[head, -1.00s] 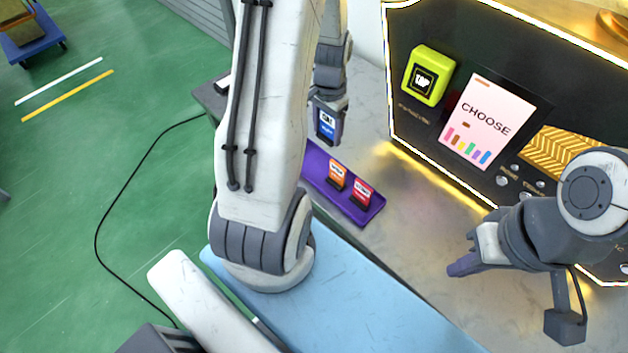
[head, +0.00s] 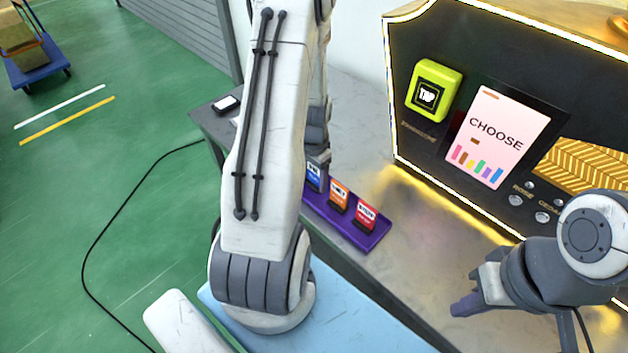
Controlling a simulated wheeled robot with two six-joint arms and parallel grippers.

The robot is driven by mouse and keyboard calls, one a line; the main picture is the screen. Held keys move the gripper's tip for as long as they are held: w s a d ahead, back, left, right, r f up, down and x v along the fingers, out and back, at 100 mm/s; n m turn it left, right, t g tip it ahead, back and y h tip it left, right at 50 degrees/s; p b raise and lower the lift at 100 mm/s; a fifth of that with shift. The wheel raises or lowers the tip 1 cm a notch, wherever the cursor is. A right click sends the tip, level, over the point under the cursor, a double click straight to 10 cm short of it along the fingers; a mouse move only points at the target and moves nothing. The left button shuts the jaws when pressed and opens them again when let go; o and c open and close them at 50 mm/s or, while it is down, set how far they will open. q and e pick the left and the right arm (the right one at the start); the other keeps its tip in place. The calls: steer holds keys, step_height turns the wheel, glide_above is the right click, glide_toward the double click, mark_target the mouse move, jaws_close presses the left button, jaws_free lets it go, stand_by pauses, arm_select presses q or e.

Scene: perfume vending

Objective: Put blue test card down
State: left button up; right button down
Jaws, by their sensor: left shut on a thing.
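The blue test card (head: 314,178) is upright at the left end of the purple card tray (head: 346,226), in line with the other cards. My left gripper (head: 318,160) is shut on its upper part, and my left arm hides part of the tray's left end. I cannot tell whether the card's lower edge touches the tray. An orange card (head: 338,196) and a red card (head: 365,217) stand in the tray to its right. My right gripper (head: 466,306) is over the counter at the lower right, apart from the cards; its finger gap does not show.
The vending machine stands behind the counter (head: 424,222), with a yellow-green TAP reader (head: 432,92) and a CHOOSE screen (head: 496,137). A small dark-and-white object (head: 226,104) lies at the counter's far left corner. The counter between tray and machine is clear.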

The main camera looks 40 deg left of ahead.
arm_select(q)
steer(key=shift+f, duration=0.3)
steer(key=shift+f, duration=0.1)
steer(key=shift+f, duration=0.15)
steer(key=o, duration=1.4)
steer(key=shift+c, duration=0.2)
steer(key=shift+r, duration=0.2)
step_height(320, 180, up, 12)
steer(key=shift+r+p, duration=0.1)
steer(key=shift+p, duration=1.05)
